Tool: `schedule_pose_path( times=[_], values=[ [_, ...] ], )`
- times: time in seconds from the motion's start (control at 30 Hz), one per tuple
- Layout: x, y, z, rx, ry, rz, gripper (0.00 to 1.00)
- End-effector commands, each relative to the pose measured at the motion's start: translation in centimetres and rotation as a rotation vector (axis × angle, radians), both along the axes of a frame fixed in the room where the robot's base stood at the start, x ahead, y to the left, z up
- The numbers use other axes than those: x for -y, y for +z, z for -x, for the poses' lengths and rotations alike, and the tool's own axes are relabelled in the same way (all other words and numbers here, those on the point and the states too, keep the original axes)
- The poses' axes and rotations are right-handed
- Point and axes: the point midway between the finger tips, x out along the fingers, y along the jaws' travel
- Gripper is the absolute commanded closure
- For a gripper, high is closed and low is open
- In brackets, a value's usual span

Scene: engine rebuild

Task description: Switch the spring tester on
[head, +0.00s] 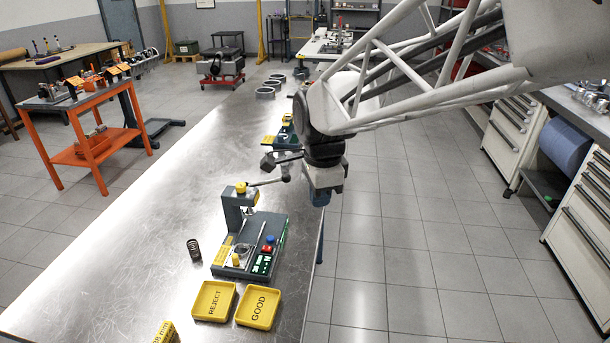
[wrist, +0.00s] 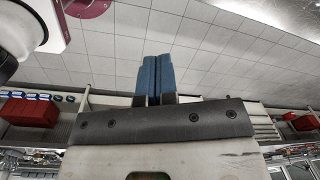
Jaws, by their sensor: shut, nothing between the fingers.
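The spring tester (head: 250,240) stands on the metal bench in the head view. It has a grey base, a grey upright column with a yellow top, and a lever reaching to the right. On its base are a red knob (head: 267,249), a blue part and a green lit display (head: 262,264). My gripper (head: 320,198) is to the right of the tester, past the bench's right edge, pointing down and apart from the tester. In the wrist view its blue fingers (wrist: 154,78) are together with nothing between them; the tester is not in that view.
Yellow trays marked REJECT (head: 214,300) and GOOD (head: 258,308) lie in front of the tester. A dark coil spring (head: 194,250) stands to its left. A yellow block (head: 166,333) is at the front. Another device (head: 283,138) stands behind. The bench's left side is clear.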

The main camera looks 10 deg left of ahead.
Motion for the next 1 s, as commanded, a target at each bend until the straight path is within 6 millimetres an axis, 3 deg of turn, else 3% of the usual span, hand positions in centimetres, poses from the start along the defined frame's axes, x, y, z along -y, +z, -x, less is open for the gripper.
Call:
schedule_pose_path(
  times=[0.3, 0.5, 0.7, 1.0],
  values=[
    [-8.0, -2.1, -2.0, -0.041, -0.239, 0.003, 1.0],
    [-11.9, -3.2, -2.5, -0.057, -0.357, 0.007, 1.0],
    [-13.7, -3.8, -2.6, -0.063, -0.416, 0.01, 1.0],
    [-14.0, -3.9, -2.6, -0.064, -0.428, 0.011, 1.0]
  ],
)
